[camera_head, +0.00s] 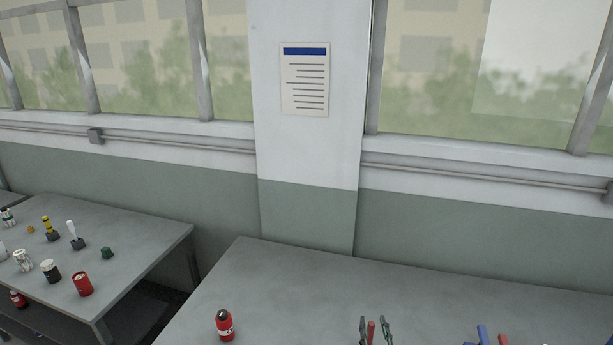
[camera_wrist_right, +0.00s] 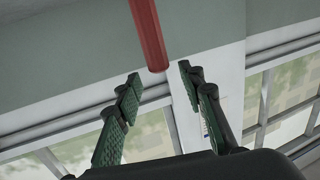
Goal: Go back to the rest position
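My right gripper (camera_head: 375,325) shows at the bottom edge of the head view, over the grey table (camera_head: 300,270). Its fingers are apart. A red rod (camera_head: 370,332) stands in the picture between them; its lower part is cut off. In the right wrist view the green-padded fingers (camera_wrist_right: 159,80) are spread, and the red rod (camera_wrist_right: 150,35) comes in from the top edge and ends near the fingertips. It appears to touch neither finger. My left gripper is in neither view.
A red bottle (camera_head: 224,325) with a dark cap stands on the near table. Blue (camera_head: 482,335) and red (camera_head: 503,340) pieces show at the lower right, cut off. The left table (camera_head: 150,240) holds several cans and small parts. A wall with windows is behind.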

